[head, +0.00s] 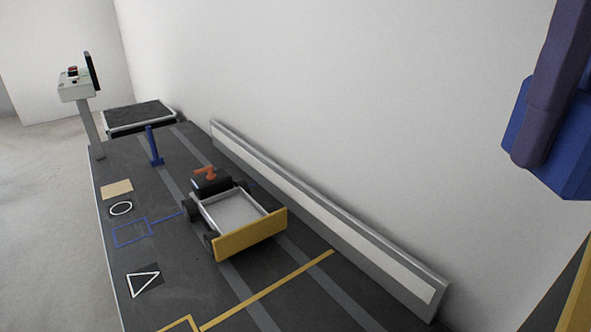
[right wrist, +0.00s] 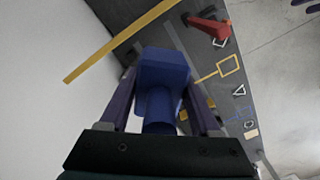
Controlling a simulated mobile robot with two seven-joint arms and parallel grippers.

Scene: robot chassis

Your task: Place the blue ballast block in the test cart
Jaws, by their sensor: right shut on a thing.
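The blue ballast block (head: 537,140) hangs high at the right edge of the head view, well apart from the cart. My right gripper (head: 556,95) has purple fingers and is shut on it. In the right wrist view the block (right wrist: 163,70) sits between both fingers (right wrist: 158,100), held by its narrower blue stem. The test cart (head: 250,236) stands on the dark bench in the middle of the head view. It has an empty pale tray, a yellow end panel, dark wheels and an orange part on its dark far end.
A long pale rail (head: 330,220) runs along the wall side of the bench (head: 175,275). A blue post (head: 153,147) and a control stand (head: 80,90) are farther back. A red object (right wrist: 208,28) shows in the right wrist view. Painted bench markings near the cart are bare.

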